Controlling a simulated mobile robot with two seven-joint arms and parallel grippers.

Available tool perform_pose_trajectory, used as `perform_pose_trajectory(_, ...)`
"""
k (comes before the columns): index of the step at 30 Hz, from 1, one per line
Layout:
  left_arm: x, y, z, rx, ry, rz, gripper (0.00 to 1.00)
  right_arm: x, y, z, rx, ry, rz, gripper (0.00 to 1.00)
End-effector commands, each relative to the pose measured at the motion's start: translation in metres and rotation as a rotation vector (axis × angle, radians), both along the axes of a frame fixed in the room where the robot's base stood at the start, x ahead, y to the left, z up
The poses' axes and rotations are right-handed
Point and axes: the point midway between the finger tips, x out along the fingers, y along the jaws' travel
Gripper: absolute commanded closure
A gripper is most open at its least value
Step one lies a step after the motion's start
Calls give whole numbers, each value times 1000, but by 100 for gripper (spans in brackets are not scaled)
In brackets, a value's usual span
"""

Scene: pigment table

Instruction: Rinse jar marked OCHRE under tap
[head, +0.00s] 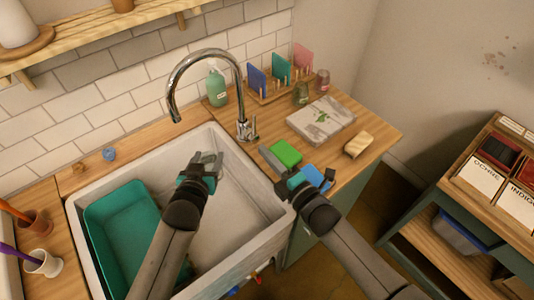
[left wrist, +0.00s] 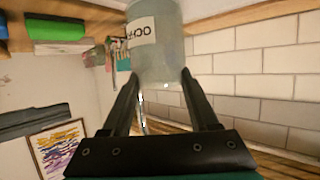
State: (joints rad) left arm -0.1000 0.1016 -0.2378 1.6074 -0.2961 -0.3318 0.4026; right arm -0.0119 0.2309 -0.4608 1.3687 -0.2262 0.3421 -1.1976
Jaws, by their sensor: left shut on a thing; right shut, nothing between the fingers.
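A pale, cloudy glass jar (left wrist: 155,55) is between the fingers of my left gripper (left wrist: 165,85) in the left wrist view. Its white label (left wrist: 141,31) shows tilted dark letters, only partly readable, starting like OCHRE. In the head view my left gripper (head: 210,160) is shut over the sink (head: 235,200), and the jar is hard to make out there. The chrome tap (head: 205,54) arches above the sink, its spout left of my left gripper. No water shows at the spout. My right gripper (head: 268,155) is shut and empty near the sink's right rim.
A teal basin (head: 105,215) sits in the sink's left part. Green (head: 286,153) and blue (head: 313,175) blocks lie beside my right gripper. A shelf with labelled bins (head: 482,175) is at right.

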Motion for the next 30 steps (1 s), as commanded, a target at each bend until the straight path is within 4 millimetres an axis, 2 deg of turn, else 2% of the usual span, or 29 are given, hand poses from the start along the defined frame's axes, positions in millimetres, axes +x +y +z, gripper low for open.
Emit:
perform_pose_trajectory(16, 0, -1, 3, -1, -3, -1, 100, 0, 0, 2, 0, 0, 0, 100)
perform_pose_trajectory(30, -19, -22, 27, -3, -2, 0, 100, 0, 0, 30, 0, 0, 0, 100)
